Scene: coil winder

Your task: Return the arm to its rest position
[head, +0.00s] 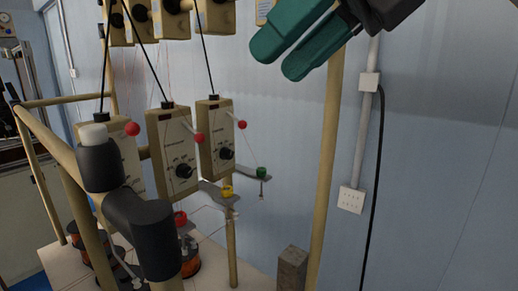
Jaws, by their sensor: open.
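My gripper (278,60) shows at the upper right of the head view, with two teal fingers pointing down and to the left. The fingers are apart and nothing is between them. The gripper is raised in front of the pale blue wall, to the right of the beige tension boxes, and touches nothing that I can see. Only its end and a dark part behind it are in view; the rest of my arm is outside the picture.
Beige tension boxes (215,138) with red-tipped levers stand left of my gripper. A tan post (327,165) rises close below the gripper. A wall socket (351,200) and black cable (378,190) are at right. The wall area right of the cable is clear.

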